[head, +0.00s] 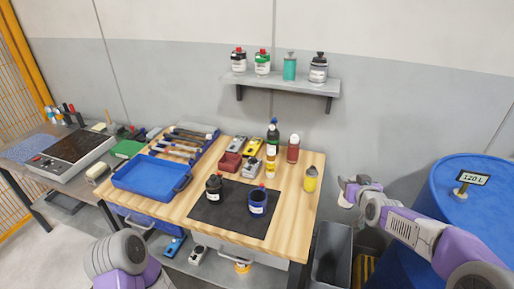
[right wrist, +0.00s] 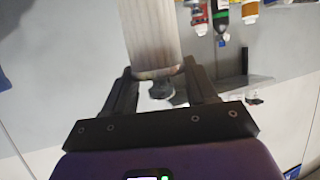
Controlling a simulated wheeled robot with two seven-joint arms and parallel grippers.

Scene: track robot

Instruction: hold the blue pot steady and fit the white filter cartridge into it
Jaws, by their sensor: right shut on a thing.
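The blue pot (head: 258,203) stands upright on a dark mat (head: 233,221) on the wooden workbench. My right gripper (head: 345,192) is to the right of the bench, well apart from the pot. In the right wrist view, my right gripper (right wrist: 160,75) is shut on the pale white filter cartridge (right wrist: 150,35), a long cylinder with a dark end piece between the fingers. The cartridge's far end is cut off by that view's top edge. A link of my left arm shows at the lower left of the head view, but its gripper does not show.
A dark pot (head: 214,187) stands left of the blue pot. A blue tray (head: 150,176), small boxes and bottles crowd the bench's left and back. A blue drum (head: 478,180) and a grey bin (head: 332,252) are at right.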

